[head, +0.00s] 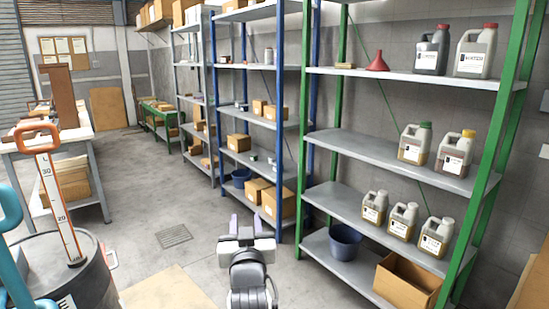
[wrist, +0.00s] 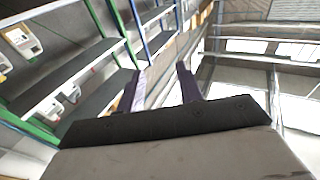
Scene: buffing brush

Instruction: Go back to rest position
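My gripper (head: 246,224) is at the bottom middle of the head view, held over the open floor in front of the shelves. Its two purple-grey fingers stand apart with nothing between them. In the wrist view my gripper (wrist: 160,88) also shows its two fingers spread and empty, with the shelves behind and to the left. The task names no object. A buffing brush is not clearly seen in either view.
A green-post shelf (head: 362,186) with jugs stands at right, a blue-post shelf (head: 262,168) with boxes behind it. A drum (head: 65,270) with a dipstick is at lower left, near a workbench (head: 88,136). Concrete floor (head: 150,215) between them is clear.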

